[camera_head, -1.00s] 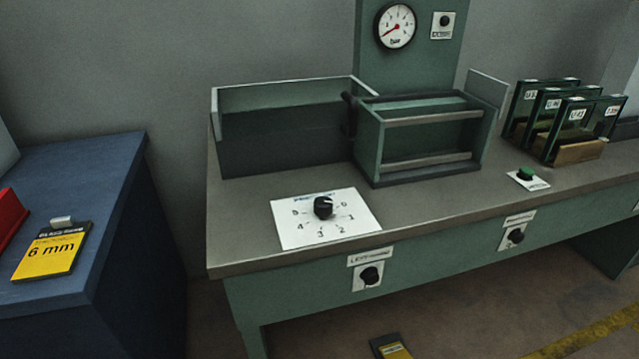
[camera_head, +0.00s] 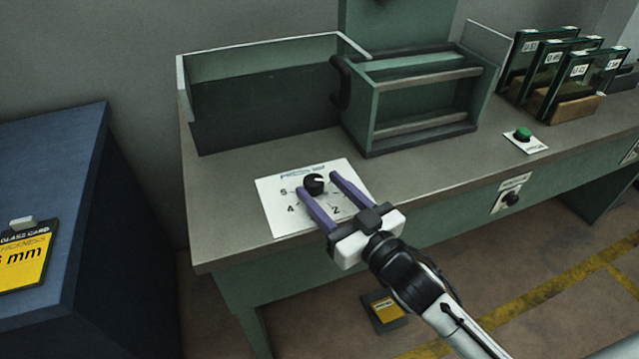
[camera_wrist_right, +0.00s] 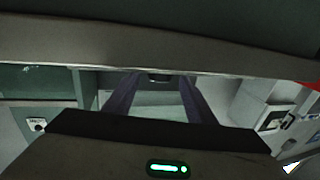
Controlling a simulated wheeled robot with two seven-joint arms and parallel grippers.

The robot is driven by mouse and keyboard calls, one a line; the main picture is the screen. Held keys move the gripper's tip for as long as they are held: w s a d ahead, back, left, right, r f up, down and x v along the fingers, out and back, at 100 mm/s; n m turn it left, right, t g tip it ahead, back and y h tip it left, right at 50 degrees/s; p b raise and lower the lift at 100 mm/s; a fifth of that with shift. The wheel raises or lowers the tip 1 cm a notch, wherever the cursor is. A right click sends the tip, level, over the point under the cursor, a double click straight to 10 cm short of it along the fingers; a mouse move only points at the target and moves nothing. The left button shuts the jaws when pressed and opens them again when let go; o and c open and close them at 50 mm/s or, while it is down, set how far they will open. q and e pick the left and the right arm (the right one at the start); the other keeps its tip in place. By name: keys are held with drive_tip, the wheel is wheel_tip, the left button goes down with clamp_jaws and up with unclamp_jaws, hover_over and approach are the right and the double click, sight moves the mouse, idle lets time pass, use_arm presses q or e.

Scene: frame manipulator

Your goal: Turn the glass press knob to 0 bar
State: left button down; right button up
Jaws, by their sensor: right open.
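The black press knob (camera_head: 314,184) sits on a white dial plate (camera_head: 276,207) on the bench, with numbers around it. A pale mark shows on the knob's right side; I cannot tell its exact reading. My right gripper (camera_head: 317,182) is open, its two purple fingers reaching over the plate with one on each side of the knob. I cannot tell whether they touch it. Some plate numbers are hidden by the fingers. In the right wrist view the open fingers (camera_wrist_right: 158,78) show, with a small dark shape between their tips. My left gripper is not in view.
A green press frame (camera_head: 410,110) and an open-topped bin (camera_head: 265,110) stand behind the plate. A green button (camera_head: 523,134) and glass panes in racks (camera_head: 570,75) are to the right. A blue cabinet (camera_head: 60,150) is at left. A yellow-labelled card (camera_head: 385,309) lies on the floor.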

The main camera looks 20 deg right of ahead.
drive_tip(key=shift+w+a, duration=0.2)
drive_tip(key=shift+w, duration=0.5)
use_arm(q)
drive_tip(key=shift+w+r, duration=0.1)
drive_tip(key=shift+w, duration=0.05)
use_arm(e)
drive_tip(key=shift+w, duration=0.15)
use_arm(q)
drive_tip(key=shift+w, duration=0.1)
